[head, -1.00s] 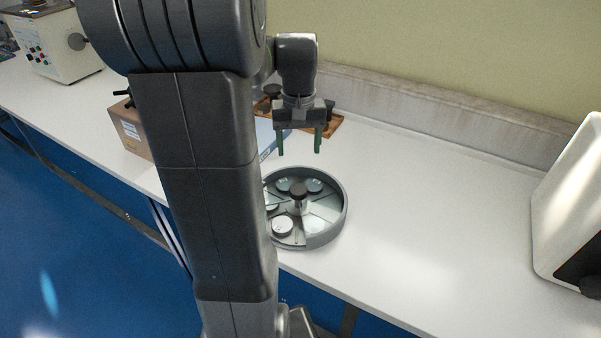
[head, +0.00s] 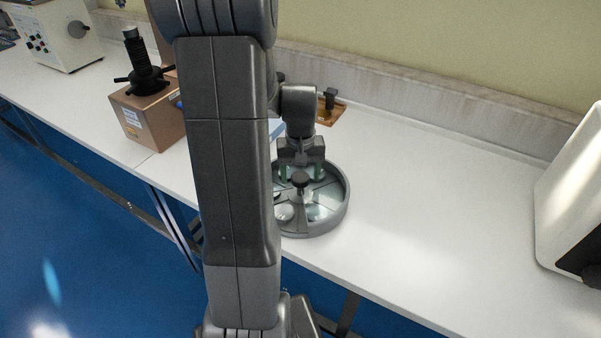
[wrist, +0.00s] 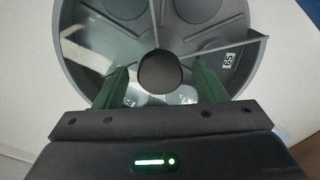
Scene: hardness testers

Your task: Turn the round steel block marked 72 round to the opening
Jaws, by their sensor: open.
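A round grey tray (head: 343,205) with a dark central knob (head: 300,179) stands on the bench. Flat round steel blocks lie in its compartments; one pale block (head: 284,212) shows at the front. In the wrist view, a block (wrist: 215,58) bears a label that looks like 65. Another label near the left finger is partly hidden and unclear. I cannot make out a 72. Shiny clear panels cover part of the tray; I cannot tell where the opening lies. My gripper (head: 301,172) is open, pointing down over the tray, its green fingers on either side of the knob (wrist: 160,73).
A wooden tray (head: 330,112) lies behind. A white machine (head: 575,210) stands at the right. The bench between it and the round tray is clear.

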